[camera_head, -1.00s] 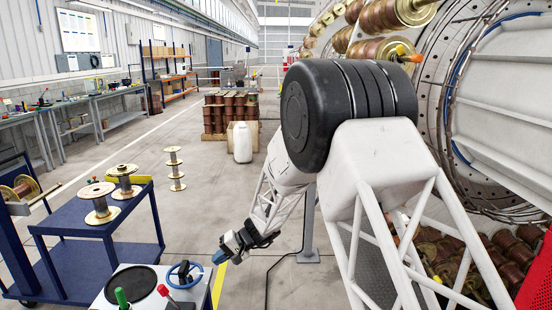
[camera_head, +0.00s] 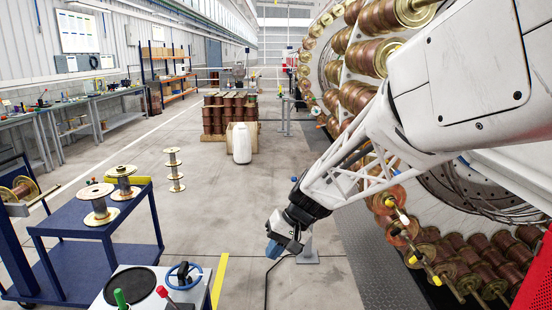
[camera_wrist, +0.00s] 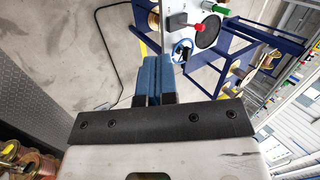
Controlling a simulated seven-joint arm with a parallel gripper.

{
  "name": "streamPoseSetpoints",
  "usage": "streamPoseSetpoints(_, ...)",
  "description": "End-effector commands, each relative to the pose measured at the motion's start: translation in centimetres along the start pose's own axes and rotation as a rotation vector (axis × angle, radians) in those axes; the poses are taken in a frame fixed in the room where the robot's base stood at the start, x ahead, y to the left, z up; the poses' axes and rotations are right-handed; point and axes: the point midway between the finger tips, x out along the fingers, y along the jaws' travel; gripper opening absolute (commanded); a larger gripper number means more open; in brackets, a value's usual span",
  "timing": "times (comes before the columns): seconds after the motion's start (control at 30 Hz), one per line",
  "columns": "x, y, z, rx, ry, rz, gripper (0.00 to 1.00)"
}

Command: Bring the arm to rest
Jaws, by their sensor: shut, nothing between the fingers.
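My gripper (camera_head: 274,248) is at the end of my white lattice arm in the head view, held above the floor right of the control stand. Its blue fingers also show in the wrist view (camera_wrist: 152,75), pressed together with nothing between them. My arm reaches in from the upper right of the head view, in front of the big carousel (camera_head: 372,95) loaded with copper spools. The gripper touches nothing that I can see.
A control stand (camera_head: 205,291) with red and green knobs is at the bottom. A blue cart (camera_head: 70,218) with empty spools stands left.

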Motion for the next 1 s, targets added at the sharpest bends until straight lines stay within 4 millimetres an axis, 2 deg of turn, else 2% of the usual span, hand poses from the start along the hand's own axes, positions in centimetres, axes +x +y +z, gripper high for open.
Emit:
streamPoseSetpoints(0.03,-1.0,0.3,1.2,0.002,0.01,0.021,0.0)
streamPoseSetpoints(0.2,-3.7,1.5,5.0,0.007,0.037,0.098,0.0)
streamPoseSetpoints(0.5,-7.5,3.7,11.9,0.025,0.094,0.236,0.0)
streamPoseSetpoints(1.0,-11.6,7.7,23.2,0.068,0.214,0.467,0.0)
